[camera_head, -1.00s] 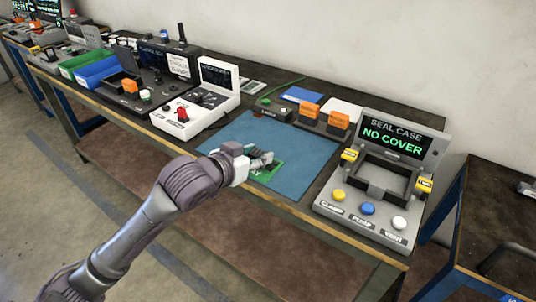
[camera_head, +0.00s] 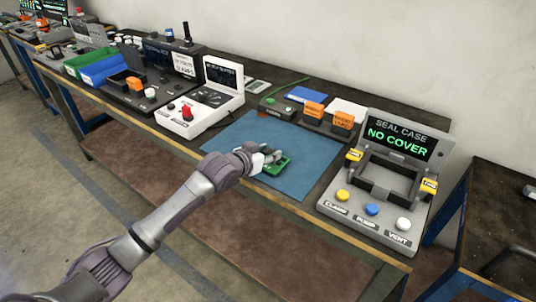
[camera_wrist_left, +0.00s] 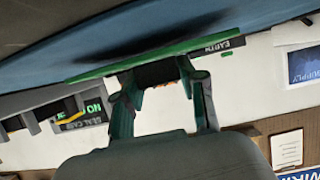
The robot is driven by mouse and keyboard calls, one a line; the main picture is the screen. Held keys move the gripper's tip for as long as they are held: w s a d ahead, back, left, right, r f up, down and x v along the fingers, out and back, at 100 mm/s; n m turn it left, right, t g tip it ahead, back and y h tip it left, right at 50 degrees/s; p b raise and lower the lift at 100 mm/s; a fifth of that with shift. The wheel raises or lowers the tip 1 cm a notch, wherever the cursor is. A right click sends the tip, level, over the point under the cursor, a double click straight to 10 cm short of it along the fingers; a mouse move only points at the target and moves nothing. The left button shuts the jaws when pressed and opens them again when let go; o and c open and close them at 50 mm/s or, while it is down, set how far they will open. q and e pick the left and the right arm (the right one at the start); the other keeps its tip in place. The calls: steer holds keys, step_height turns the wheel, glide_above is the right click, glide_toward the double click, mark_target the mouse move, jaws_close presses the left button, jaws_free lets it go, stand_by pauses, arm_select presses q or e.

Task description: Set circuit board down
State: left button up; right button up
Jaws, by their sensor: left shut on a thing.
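The green circuit board (camera_head: 279,168) is at the front middle of the blue mat (camera_head: 300,143) in the head view. My left gripper (camera_head: 268,157) is shut on it and partly covers it. In the left wrist view the board (camera_wrist_left: 150,54) shows edge-on as a green strip between the fingers (camera_wrist_left: 160,90), with a dark shadow on the mat beside it. The board looks just above the mat; I cannot tell if any edge touches. My right gripper is not in view.
The seal case station (camera_head: 382,210), reading "NO COVER", stands right of the mat. A white console with a red switch (camera_head: 187,112) stands left of it. Orange blocks (camera_head: 343,120) sit behind the mat. The mat around the board is clear.

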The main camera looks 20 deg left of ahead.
arm_select(q)
steer(key=shift+f, duration=0.4)
steer(key=shift+f, duration=0.1)
steer(key=o, duration=1.2)
steer(key=shift+s+r, duration=0.2)
steer(key=v, duration=1.1)
steer(key=shift+s+a+r, duration=0.2)
steer(key=shift+s+a, duration=0.05)
